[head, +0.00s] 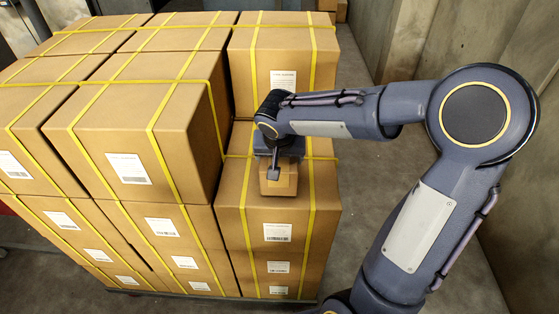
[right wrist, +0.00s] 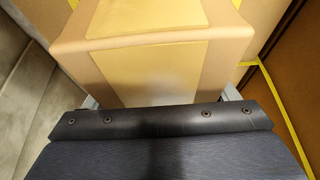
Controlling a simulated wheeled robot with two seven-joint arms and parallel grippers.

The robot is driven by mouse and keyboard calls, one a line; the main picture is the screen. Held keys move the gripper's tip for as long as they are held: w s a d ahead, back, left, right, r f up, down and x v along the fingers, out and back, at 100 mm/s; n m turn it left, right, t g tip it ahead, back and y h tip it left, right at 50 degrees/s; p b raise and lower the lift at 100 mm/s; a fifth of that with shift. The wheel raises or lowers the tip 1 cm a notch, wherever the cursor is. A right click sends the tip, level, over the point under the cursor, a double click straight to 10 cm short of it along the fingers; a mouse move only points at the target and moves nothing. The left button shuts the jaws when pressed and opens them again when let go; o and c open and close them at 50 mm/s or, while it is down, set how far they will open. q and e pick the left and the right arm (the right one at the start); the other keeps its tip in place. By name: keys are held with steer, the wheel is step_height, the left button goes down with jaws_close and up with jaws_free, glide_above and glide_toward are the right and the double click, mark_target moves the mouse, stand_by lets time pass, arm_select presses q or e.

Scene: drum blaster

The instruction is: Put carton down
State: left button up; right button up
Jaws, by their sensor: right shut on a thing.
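A small brown carton (head: 279,184) is at my right gripper (head: 275,170), low over the top of the front right big box (head: 258,211). I cannot tell whether the carton touches that box. In the right wrist view the carton (right wrist: 150,50) fills the upper middle, with a lighter tape strip down its face. The right gripper is shut on it, with small parts of its fingers (right wrist: 160,103) showing at both sides of the carton. My left gripper is in neither view.
Big strapped boxes (head: 140,110) stand stacked higher to the left, and another tall box (head: 285,65) stands behind the carton. The stack rests on a dark pallet (head: 180,293). A concrete wall (head: 440,50) runs along the right, with bare floor between.

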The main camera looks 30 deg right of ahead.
steer(key=shift+f, duration=0.9)
steer(key=shift+f, duration=0.15)
steer(key=o, duration=1.5)
steer(key=shift+r, duration=0.25)
steer(key=v, duration=1.1)
steer(key=shift+r, duration=0.1)
steer(key=s+a+f+n+y, duration=0.1)
steer(key=s+f+y, duration=0.1)
steer(key=s, duration=0.4)
steer(key=s+a+f+n+t+y, duration=0.1)
steer(key=s+a+f+n+y, duration=0.1)
steer(key=s, duration=0.4)
steer(key=s+a+f+n+y, duration=0.1)
steer(key=s+y, duration=0.1)
steer(key=s, duration=0.4)
steer(key=shift+s+a+f+n+t, duration=0.15)
steer(key=shift+a+f+n+t, duration=0.15)
steer(key=shift+a+f+n, duration=0.1)
